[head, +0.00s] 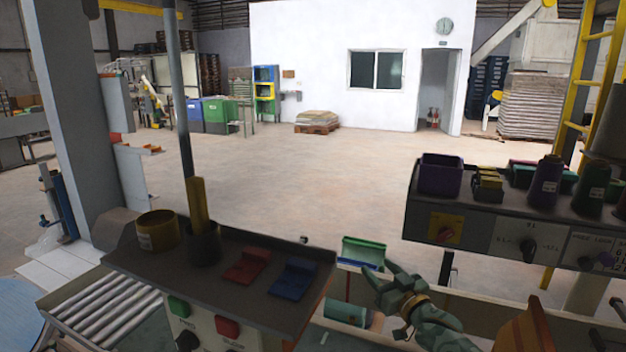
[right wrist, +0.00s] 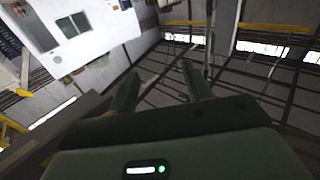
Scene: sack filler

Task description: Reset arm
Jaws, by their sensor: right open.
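My right gripper (head: 377,268) is dark green and shows at the lower middle right of the head view. Its two fingers are spread apart and point up and to the left, with nothing between them. In the right wrist view the fingers of my right gripper (right wrist: 158,80) stand apart and empty, with the distant wall and roof behind them. My left gripper is not in view.
A control box (head: 215,335) with red and blue pieces on top stands left of my right gripper. A green bin (head: 364,249) lies just behind its fingers. A panel (head: 480,228) with a purple bin (head: 441,174) and spools is to the right.

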